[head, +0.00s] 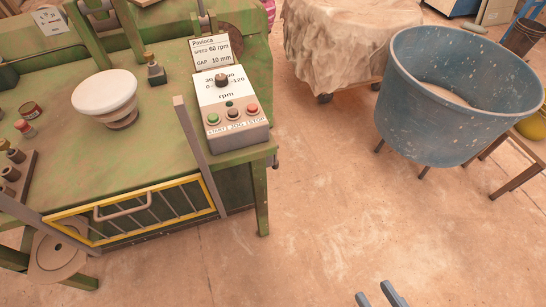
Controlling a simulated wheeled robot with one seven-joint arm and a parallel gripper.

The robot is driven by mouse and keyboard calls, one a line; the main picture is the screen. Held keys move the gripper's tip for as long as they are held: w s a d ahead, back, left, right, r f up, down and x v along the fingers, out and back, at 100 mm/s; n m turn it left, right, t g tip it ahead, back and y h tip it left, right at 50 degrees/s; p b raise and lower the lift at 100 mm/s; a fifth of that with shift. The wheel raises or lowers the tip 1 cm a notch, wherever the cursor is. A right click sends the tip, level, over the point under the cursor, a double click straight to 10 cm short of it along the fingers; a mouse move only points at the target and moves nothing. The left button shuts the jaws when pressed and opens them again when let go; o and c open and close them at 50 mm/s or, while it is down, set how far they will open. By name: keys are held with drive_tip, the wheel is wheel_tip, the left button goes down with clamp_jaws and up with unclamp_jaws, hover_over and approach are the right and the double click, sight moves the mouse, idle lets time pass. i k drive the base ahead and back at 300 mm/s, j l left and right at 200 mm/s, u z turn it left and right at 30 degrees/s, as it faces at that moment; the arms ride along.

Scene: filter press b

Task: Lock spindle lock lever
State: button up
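I cannot make out for certain which part is the spindle lock lever. The green machine bench (60,80) fills the left side. On it stands a small upright dark piece (155,70), whose function I cannot tell. My gripper (377,296) shows only as two blue-grey fingertips at the bottom edge. They are apart, with nothing seen between them, over bare floor away from the bench.
A yellow-framed guard (130,209) with grey posts covers the bench front. A white bowl (104,93) and small jars stand on top. A blue tub (440,105) stands at right, and a cloth-covered thing (335,40) at the back. The middle floor is clear.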

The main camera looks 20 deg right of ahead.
sight(275, 163)
drive_tip(key=k+l, duration=0.1)
drive_tip(key=k, duration=0.95)
drive_tip(key=i+l, duration=1.55)
drive_tip(key=i+j+u, duration=0.05)
drive_tip(key=j, duration=0.05)
